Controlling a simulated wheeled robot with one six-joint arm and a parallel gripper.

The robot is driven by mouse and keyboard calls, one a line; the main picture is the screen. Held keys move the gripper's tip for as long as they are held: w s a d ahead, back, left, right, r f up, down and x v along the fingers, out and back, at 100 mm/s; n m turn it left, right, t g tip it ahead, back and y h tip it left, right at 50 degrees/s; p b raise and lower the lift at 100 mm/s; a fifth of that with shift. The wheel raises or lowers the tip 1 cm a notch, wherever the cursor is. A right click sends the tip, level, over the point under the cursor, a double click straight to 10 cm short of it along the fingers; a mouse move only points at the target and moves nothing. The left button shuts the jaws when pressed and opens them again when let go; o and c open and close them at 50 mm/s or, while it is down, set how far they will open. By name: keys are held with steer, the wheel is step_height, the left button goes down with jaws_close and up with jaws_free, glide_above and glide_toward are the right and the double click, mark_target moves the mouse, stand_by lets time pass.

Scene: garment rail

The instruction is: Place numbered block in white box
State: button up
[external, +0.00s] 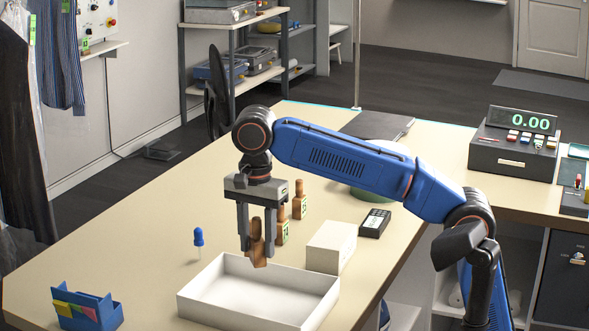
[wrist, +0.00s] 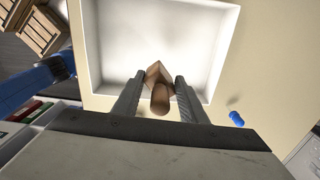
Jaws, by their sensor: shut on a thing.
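My gripper (external: 256,246) points down and is shut on a brown wooden block (external: 257,236) with a rounded knob, which hangs tilted between the fingers. In the wrist view the block (wrist: 158,90) sits between both fingers, with the open white box (wrist: 231,45) behind it. In the external view the white box (external: 225,310) stands on the table, and the block's lower end overlaps its back rim. The block's clearance above the box is hard to tell. No number is readable on the held block. The visible box floor looks empty.
Two similar wooden pieces with green-marked labels, one near (external: 282,228) and one farther (external: 299,202), stand behind my gripper. A closed white carton (external: 331,246) stands right of the box. A blue pin-shaped object (external: 198,238) and a blue card holder (external: 87,312) are left. The left tabletop is mostly clear.

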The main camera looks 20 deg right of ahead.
steer(key=shift+s+a, duration=0.2)
steer(key=shift+s, duration=0.35)
steer(key=shift+s+a, duration=0.15)
steer(key=shift+s, duration=0.35)
glide_above(258, 314)
steer(key=shift+f, duration=5.05)
steer(key=shift+f, duration=0.1)
steer(key=o, duration=1.2)
step_height(258, 314, up, 12)
